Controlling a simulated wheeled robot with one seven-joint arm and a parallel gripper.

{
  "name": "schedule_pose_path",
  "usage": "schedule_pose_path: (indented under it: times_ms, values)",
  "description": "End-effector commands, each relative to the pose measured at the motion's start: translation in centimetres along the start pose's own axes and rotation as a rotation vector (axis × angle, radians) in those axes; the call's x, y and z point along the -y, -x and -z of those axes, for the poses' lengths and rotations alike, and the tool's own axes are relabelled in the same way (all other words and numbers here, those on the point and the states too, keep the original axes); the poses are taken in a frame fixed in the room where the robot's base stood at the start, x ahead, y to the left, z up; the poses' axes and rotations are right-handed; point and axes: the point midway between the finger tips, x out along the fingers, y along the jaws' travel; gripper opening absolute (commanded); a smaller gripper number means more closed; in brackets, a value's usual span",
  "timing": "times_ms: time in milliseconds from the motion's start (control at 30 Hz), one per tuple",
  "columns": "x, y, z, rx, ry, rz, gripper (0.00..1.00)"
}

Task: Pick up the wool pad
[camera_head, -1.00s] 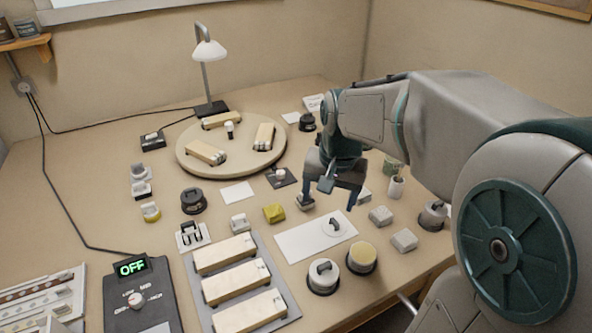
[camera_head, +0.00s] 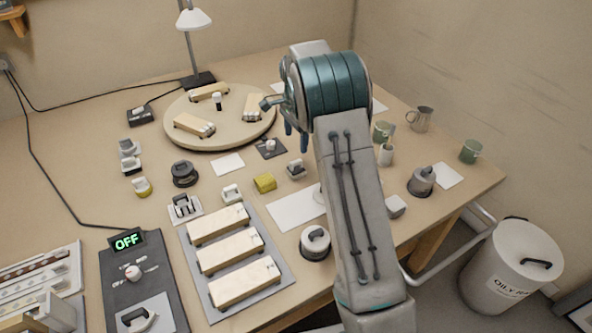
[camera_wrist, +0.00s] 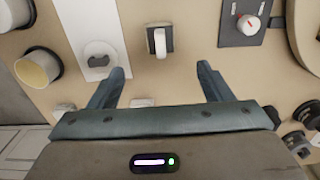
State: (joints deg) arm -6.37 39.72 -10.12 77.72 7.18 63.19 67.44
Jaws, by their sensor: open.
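I cannot tell for sure which piece is the wool pad. A small pale block with a raised handle (camera_head: 296,168) stands on the bench right of the yellow block. It also shows in the wrist view as a white handle on a dark base (camera_wrist: 159,41), beyond and between my fingertips. My gripper (camera_wrist: 163,76) is open and empty, its two fingers spread apart. In the head view my gripper (camera_head: 296,138) hangs above the bench near the turntable's right edge, partly hidden by my arm.
The turntable (camera_head: 190,139) holds wooden blocks. A dial plate (camera_head: 270,148) and a yellow block (camera_head: 265,182) stand close by. A white sheet (camera_head: 290,212) and a round lidded pot (camera_head: 315,243) lie in front. My arm hides part of the bench.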

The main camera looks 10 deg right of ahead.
Motion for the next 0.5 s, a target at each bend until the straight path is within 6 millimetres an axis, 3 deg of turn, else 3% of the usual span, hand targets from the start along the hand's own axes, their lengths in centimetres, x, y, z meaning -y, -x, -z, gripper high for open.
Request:
schedule_pose_path:
  times_ms: [233, 500]
  values:
    - [-0.1, -5.1, -0.1, 0.002, 0.001, -0.003, 0.73]
    - [-0.1, -7.3, 0.0, 0.001, 0.001, -0.001, 0.73]
